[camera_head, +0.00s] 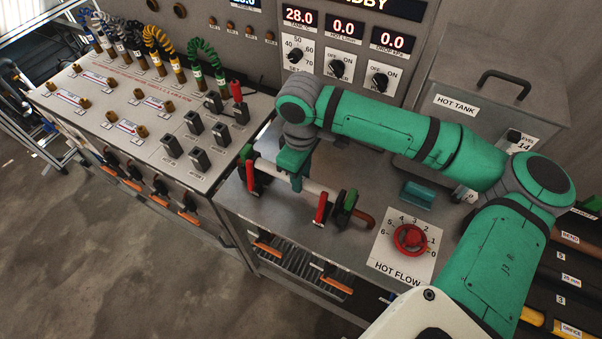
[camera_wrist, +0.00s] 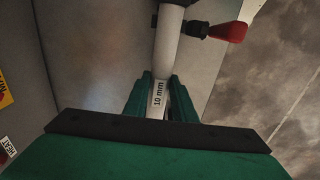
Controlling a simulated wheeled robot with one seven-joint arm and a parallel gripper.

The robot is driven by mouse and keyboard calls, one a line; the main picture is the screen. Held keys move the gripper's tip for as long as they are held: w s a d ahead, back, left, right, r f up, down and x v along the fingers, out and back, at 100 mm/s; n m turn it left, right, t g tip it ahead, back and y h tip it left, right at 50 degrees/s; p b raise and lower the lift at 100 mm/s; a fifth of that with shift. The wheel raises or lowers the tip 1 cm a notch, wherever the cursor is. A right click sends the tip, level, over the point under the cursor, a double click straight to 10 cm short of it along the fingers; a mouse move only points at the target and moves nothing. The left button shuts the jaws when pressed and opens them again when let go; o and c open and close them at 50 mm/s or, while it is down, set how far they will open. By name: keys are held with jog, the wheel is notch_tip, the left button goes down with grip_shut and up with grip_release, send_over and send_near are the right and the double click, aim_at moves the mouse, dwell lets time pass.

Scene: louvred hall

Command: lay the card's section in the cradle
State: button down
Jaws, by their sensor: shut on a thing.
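My gripper (camera_head: 296,181) is shut on a white pipe section (camera_head: 318,188). In the wrist view the section (camera_wrist: 168,45) runs between my gripper's fingers (camera_wrist: 161,84) and carries a "10 mm" label. The section lies along the line between the cradle's two end clamps, one at the left (camera_head: 250,177) and one at the right (camera_head: 322,208), each with red and dark green parts. I cannot tell whether it rests fully in the cradle or slightly above it. I cannot make out the card.
A red HOT FLOW dial (camera_head: 409,237) and a small teal block (camera_head: 417,194) are on the bench to the right. The hot tank (camera_head: 490,110) stands behind my arm. A rack of labelled pieces (camera_head: 567,279) is at far right. A switch panel (camera_head: 160,110) with coiled cables is left.

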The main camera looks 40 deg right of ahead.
jog(key=shift+f, duration=1.35)
jog(key=c, duration=1.4)
grip_release()
jog(key=shift+r, duration=3.5)
jog(key=shift+r, duration=0.1)
notch_tip(320, 180, up, 11)
jog(key=shift+f, duration=0.2)
